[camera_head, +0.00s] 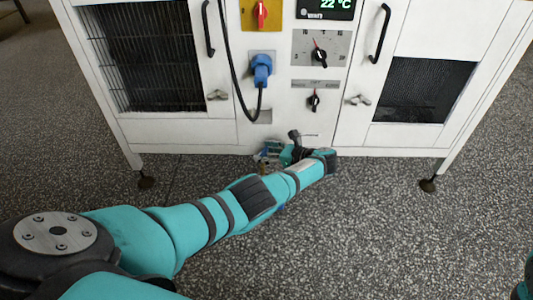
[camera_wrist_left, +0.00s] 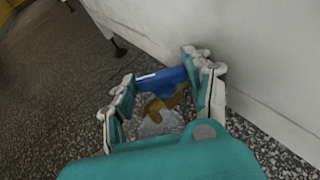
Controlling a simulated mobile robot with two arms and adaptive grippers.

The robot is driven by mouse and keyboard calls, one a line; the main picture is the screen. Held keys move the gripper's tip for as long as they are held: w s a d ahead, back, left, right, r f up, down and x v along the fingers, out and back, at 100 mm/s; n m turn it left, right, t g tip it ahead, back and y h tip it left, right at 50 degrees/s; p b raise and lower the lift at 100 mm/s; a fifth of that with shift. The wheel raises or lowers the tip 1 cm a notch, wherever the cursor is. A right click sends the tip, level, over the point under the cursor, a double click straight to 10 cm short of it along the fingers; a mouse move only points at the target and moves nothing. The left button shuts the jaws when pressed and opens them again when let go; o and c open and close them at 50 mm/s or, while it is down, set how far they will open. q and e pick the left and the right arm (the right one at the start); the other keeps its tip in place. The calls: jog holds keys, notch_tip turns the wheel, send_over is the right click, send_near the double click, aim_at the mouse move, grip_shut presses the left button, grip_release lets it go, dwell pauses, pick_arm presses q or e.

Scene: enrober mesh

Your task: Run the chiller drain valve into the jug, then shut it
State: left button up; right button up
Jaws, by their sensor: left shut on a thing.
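My left gripper (camera_head: 270,152) reaches to the foot of the white machine, low at its middle. In the left wrist view, the left gripper (camera_wrist_left: 160,78) has its fingers on both sides of the blue valve handle (camera_wrist_left: 160,80) and is shut on it. The brass valve body (camera_wrist_left: 163,103) shows just below the handle, between the fingers. A clear, see-through shape that looks like the jug (camera_wrist_left: 158,125) lies under the brass, partly hidden by my gripper. I cannot tell whether liquid runs. My right gripper is out of view.
The white machine (camera_head: 225,133) stands on feet (camera_head: 146,182) on the speckled floor (camera_head: 340,240). Its front bears a blue plug (camera_head: 261,70) with a black cable, dark knobs (camera_head: 319,55) and door handles (camera_head: 380,35). The floor in front is clear apart from my arm.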

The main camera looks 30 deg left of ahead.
pick_arm(q)
jog(key=o, duration=1.2)
jog(key=shift+v, duration=4)
jog(key=shift+s+f, duration=0.1)
